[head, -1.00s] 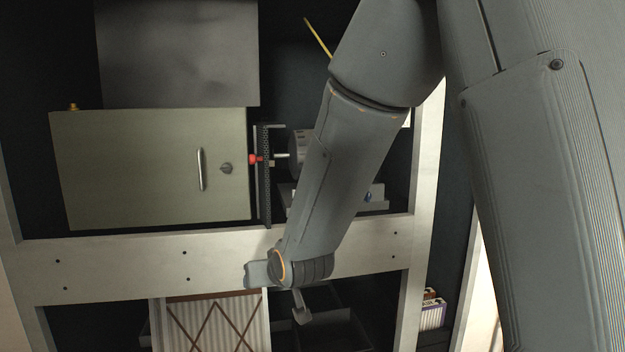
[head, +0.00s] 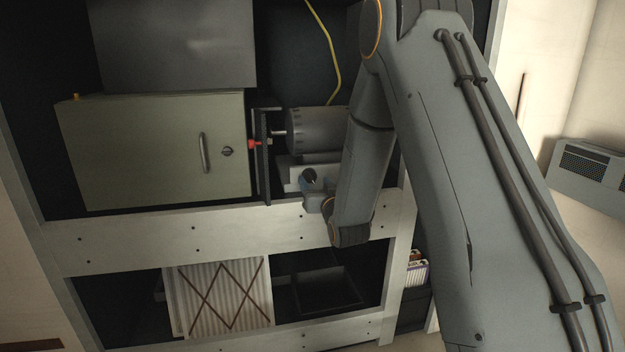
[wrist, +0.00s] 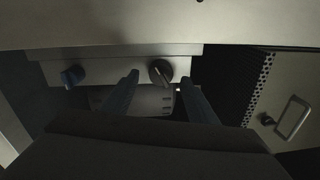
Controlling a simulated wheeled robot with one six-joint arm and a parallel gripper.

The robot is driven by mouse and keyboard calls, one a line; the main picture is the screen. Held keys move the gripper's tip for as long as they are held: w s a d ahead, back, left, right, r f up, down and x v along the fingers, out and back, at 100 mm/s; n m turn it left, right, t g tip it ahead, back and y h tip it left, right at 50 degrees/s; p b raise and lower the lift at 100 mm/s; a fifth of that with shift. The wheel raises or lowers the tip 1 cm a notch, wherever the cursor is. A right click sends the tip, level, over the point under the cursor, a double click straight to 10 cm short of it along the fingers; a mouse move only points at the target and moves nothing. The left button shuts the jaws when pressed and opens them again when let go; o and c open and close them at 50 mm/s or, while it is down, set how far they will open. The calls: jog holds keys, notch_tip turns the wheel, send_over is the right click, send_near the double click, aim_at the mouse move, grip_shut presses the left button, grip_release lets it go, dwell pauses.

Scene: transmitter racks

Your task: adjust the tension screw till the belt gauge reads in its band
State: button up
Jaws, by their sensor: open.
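A motor (head: 318,130) sits behind a pale mount with a dark knob (head: 309,176) on its front. In the wrist view the mount (wrist: 110,70) carries this dark knob (wrist: 160,72) and a blue knob (wrist: 72,76). I cannot tell which one is the tension screw. My gripper (wrist: 160,80) is open, its two fingers on either side of the dark knob; whether they touch it is unclear. In the head view it is partly hidden by my arm, just below right of the knob. A red part (head: 254,143) sits by the perforated guard (head: 263,155). No gauge reading is legible.
A green cabinet (head: 150,150) with a handle stands left of the guard. A pale rack crossbar (head: 190,238) runs below the mount. A yellow cable (head: 334,60) hangs above the motor. A pleated filter (head: 222,297) and an open dark bay lie below.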

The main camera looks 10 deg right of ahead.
aim_at(312, 179)
jog(key=shift+w+a, duration=0.15)
jog(key=shift+w, duration=1.4)
jog(key=c, duration=1.1)
jog(key=shift+o, duration=0.2)
jog(key=shift+m, duration=0.3)
jog(key=m, duration=0.3)
jog(key=shift+f+m, duration=0.1)
jog(key=shift+m, duration=2.5)
jog(key=shift+t, duration=0.3)
